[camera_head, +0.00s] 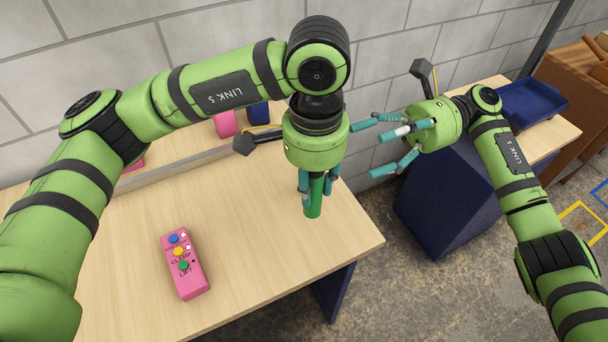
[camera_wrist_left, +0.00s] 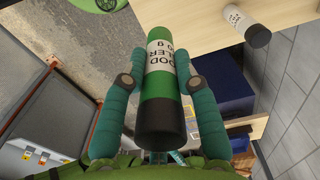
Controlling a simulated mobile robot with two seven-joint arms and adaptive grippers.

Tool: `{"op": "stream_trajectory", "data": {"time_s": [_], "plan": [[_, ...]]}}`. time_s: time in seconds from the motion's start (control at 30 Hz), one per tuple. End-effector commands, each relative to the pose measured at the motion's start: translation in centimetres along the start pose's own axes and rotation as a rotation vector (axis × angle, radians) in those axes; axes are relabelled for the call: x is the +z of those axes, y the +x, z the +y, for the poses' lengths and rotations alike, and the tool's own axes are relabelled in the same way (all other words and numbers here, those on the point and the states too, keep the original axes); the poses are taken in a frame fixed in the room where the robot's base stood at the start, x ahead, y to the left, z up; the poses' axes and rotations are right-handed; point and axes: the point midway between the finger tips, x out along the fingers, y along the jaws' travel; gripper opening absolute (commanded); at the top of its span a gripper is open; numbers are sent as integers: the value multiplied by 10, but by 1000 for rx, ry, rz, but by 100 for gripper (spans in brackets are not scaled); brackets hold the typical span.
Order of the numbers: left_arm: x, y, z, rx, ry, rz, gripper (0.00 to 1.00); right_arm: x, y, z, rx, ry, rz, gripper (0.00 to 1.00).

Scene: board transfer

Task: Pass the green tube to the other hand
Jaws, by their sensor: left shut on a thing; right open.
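The green tube (camera_head: 314,198) hangs from my left gripper (camera_head: 312,184), above the front right part of the wooden table.
A pink control box (camera_head: 184,266) with coloured buttons lies on the wooden table (camera_head: 265,265). Pink (camera_head: 226,123) and dark blue (camera_head: 258,113) items stand behind my left arm. At right, a blue tray (camera_head: 530,101) sits on another wooden top. Open floor shows between the tables.

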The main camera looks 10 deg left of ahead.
Motion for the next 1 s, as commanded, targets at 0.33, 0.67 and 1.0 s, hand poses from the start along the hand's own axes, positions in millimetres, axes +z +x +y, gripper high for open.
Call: {"op": "stream_trajectory", "data": {"time_s": [0.33,0.67,1.0], "plan": [[-19,16,-2,0,146,-1,0,0,0,0,0,1,0,74],[-19,16,-2,0,144,0,0,-19,-5,6,-97,339,-50,74],[-18,16,-2,0,143,0,0,-53,-14,22,-260,1154,-266,74]]}}
